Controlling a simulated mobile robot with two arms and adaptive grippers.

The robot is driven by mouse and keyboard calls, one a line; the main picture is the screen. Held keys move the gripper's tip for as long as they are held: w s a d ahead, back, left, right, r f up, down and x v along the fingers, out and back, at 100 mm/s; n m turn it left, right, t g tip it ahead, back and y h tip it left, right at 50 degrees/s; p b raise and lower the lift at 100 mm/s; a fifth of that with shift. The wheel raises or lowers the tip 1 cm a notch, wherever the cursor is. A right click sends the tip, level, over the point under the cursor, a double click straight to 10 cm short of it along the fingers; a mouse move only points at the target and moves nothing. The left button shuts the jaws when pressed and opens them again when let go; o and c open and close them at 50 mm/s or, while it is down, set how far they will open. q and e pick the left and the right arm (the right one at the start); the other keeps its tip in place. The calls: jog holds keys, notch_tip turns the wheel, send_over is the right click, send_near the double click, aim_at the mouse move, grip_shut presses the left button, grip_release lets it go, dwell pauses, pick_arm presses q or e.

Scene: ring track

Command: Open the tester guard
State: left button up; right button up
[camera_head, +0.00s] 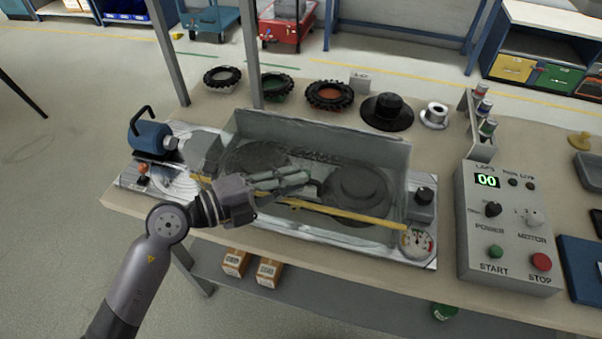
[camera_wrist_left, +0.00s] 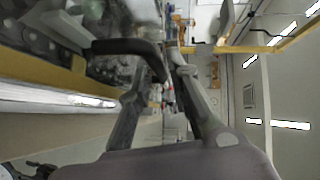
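The tester guard (camera_head: 385,163) is a clear box-like cover with a yellow strip (camera_head: 345,212) along its front. It appears down over the dark round parts of the tester. Its black handle (camera_head: 317,186) is at the front, and it also shows as a dark bent bar in the left wrist view (camera_wrist_left: 120,47). My left gripper (camera_head: 308,179) is in front of the guard, with its fingertips at the handle. In the left wrist view its fingers (camera_wrist_left: 160,75) are apart, with the handle's end close to the gap. Contact is unclear. My right gripper is out of view.
A control box (camera_head: 508,232) with a green "00" display stands at the right. A blue motor (camera_head: 150,137) is at the tester's left and a gauge (camera_head: 417,243) at its right front. Several tyres (camera_head: 330,95) and a black hub (camera_head: 387,111) lie behind the guard.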

pick_arm(q)
jog(key=shift+x, duration=1.25)
jog(key=shift+c, duration=0.4)
grip_shut()
